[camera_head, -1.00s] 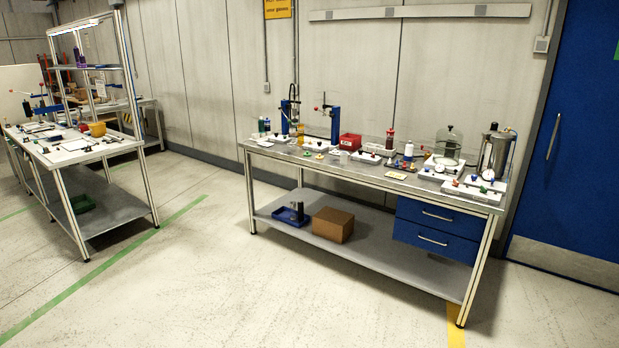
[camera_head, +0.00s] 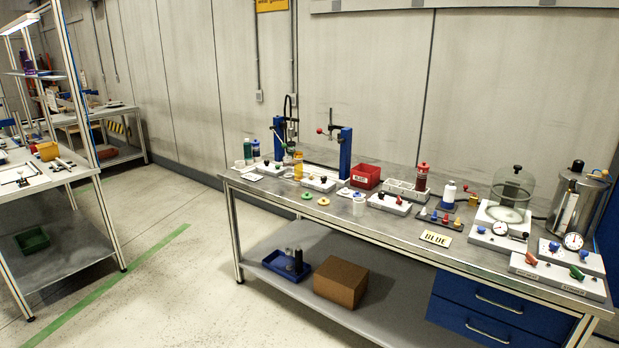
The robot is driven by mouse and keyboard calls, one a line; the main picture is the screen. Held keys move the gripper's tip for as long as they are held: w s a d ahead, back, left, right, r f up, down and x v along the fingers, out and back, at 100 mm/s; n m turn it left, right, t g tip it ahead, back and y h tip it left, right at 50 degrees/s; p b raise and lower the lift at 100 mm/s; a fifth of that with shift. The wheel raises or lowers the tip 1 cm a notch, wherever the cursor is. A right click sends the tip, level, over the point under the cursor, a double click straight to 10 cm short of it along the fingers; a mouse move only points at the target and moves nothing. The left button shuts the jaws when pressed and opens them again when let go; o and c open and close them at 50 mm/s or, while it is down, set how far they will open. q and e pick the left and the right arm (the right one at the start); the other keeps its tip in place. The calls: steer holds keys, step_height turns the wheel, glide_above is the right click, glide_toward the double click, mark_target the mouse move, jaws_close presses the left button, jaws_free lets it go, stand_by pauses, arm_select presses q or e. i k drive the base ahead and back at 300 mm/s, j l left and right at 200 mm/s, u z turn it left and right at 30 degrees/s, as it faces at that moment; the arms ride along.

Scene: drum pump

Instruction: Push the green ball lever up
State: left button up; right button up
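I cannot clearly make out a green ball on a lever. On the long workbench (camera_head: 400,238), a blue post (camera_head: 345,151) carries a lever with a small red ball (camera_head: 320,131). Left of it stands another blue upright device (camera_head: 279,137) with a black hose loop and a thin slanted lever, whose end is too small to read. A green handle (camera_head: 577,272) sits on a white block at the bench's right end, but it is not clearly a ball. Neither of my grippers is in view.
A red bin (camera_head: 366,175), bottles, a glass dome (camera_head: 512,187) and a steel vessel (camera_head: 577,205) crowd the bench top. A cardboard box (camera_head: 340,285) and a blue tray (camera_head: 272,265) lie on its lower shelf. Another bench stands at left. Floor between is clear.

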mark_target(284, 146)
steer(key=i+u, duration=0.1)
steer(key=i, duration=0.55)
steer(key=i+l+u, duration=0.1)
steer(key=i, duration=0.55)
steer(key=i+l+u, duration=0.1)
steer(key=i, duration=0.55)
steer(key=i+j+z, duration=0.1)
steer(key=i, duration=0.35)
steer(key=i+j+z, duration=0.15)
steer(key=i, duration=0.25)
steer(key=i+j+z, duration=0.1)
steer(key=i+j, duration=0.25)
steer(key=i, duration=0.05)
